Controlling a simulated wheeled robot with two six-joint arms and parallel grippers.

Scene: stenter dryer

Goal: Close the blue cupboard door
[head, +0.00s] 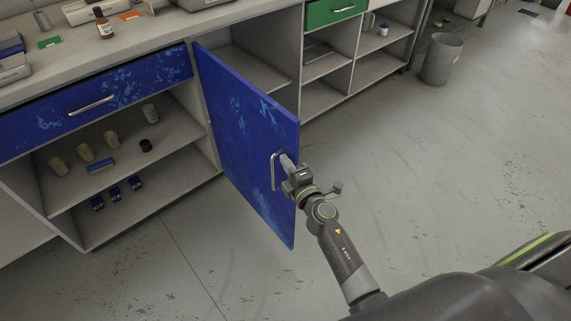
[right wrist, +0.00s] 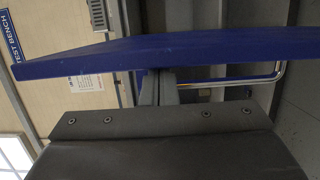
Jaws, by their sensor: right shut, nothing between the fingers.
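The blue cupboard door (head: 240,125) stands open, swung out from the bench front, with scuffed light-blue patches on its face. Its metal bar handle (head: 274,172) is near the free edge; the handle also shows in the right wrist view (right wrist: 279,72). My right gripper (head: 286,160) is shut and empty, its fingertips at the door face just right of the handle. In the right wrist view the fingers (right wrist: 158,87) reach to the blue door (right wrist: 190,50); whether they touch it I cannot tell. My left gripper is not in view.
The cupboard opening behind the door shows a grey shelf (head: 245,72). Left of it, a blue drawer (head: 60,118) sits above open shelves with cups and small blue items. A grey bin (head: 441,58) stands at the back right. The floor right of the door is clear.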

